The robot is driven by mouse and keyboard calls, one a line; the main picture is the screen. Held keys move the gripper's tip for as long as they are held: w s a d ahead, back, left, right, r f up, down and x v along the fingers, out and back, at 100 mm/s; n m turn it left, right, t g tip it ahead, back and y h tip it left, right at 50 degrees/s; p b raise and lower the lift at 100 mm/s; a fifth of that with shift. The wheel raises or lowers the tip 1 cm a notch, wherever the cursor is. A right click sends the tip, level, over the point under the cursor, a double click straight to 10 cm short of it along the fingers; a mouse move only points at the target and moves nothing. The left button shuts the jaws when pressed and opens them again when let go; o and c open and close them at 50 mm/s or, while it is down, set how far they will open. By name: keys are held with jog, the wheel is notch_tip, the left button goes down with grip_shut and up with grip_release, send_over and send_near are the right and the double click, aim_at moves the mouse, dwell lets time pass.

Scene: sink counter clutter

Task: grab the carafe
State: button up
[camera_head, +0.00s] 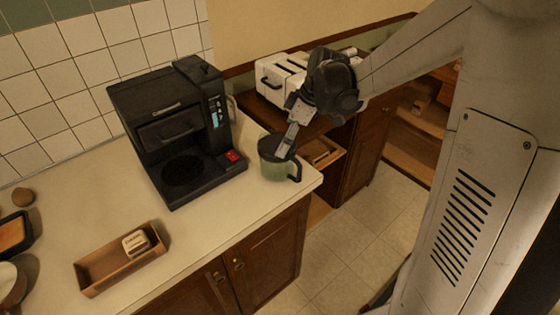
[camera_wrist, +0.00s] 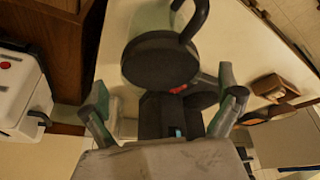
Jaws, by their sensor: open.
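The carafe (camera_head: 272,171) is green and translucent with a black lid and a black handle. It stands upright on the counter near its right corner, beside the coffee maker, its handle toward the lower right. My gripper (camera_head: 285,147) is tilted down at the top of the carafe and hides part of its lid. In the wrist view the round black lid (camera_wrist: 160,62) and handle show just past the spread fingertips of my gripper (camera_wrist: 165,98). The fingers are open with nothing held. I cannot tell whether a finger touches the lid.
The black coffee maker (camera_head: 175,130) stands close to the left of the carafe. A white toaster (camera_head: 280,80) is on the wooden surface behind my gripper. A wooden tray (camera_head: 92,274) with a small pale block lies at the counter's front left. Open floor is to the right.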

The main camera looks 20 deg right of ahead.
jog(key=shift+p+x, duration=0.3)
jog(key=shift+x, duration=2.2)
jog(key=c, duration=1.6)
jog(key=shift+r, duration=0.1)
